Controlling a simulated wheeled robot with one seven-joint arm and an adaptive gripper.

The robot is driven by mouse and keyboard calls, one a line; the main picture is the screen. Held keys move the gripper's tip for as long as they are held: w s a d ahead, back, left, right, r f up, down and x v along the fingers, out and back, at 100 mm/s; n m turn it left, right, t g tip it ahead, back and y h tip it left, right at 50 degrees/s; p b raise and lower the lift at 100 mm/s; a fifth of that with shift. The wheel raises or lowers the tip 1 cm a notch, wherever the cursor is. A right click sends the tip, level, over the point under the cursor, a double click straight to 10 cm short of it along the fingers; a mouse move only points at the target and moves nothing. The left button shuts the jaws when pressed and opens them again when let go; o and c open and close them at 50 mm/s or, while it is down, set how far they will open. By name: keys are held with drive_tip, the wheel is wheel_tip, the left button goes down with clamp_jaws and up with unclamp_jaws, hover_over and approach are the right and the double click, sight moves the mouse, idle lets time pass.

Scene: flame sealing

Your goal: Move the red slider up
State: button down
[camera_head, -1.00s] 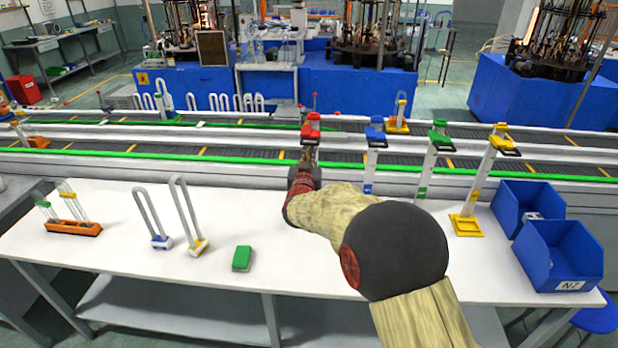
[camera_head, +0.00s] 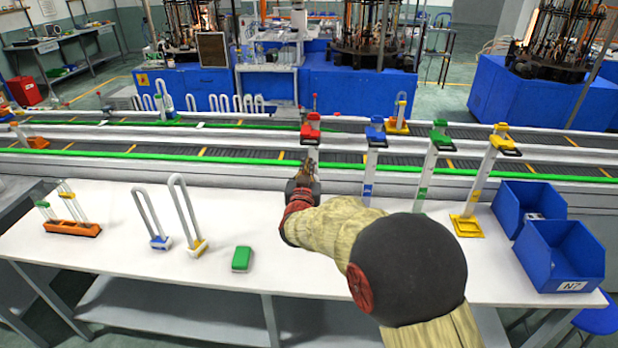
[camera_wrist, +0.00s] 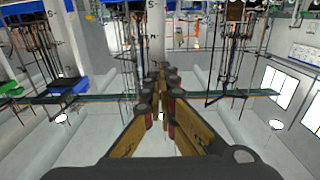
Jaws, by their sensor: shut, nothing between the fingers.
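The red slider (camera_head: 311,129) sits at the top of its white upright post in the head view, at the back edge of the white table. My gripper (camera_head: 306,166) is just below the slider, in front of the post, and hides its lower part. A small stretch of post shows between gripper and slider; whether they touch cannot be told. In the wrist view my gripper's fingers (camera_wrist: 160,75) meet at the tips, shut with nothing between them. I cannot make out the red slider there.
Blue (camera_head: 375,133), green (camera_head: 439,135) and yellow (camera_head: 499,139) sliders stand on posts to the right. Two blue bins (camera_head: 560,262) are at the table's right end. A green block (camera_head: 241,259) and looped tubes in holders lie left. The table's front middle is clear.

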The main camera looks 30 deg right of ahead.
drive_tip(key=v, duration=0.5)
drive_tip(key=shift+s+a+p, duration=0.15)
drive_tip(key=shift+s+p, duration=0.05)
drive_tip(key=shift+p, duration=0.1)
idle(0.4)
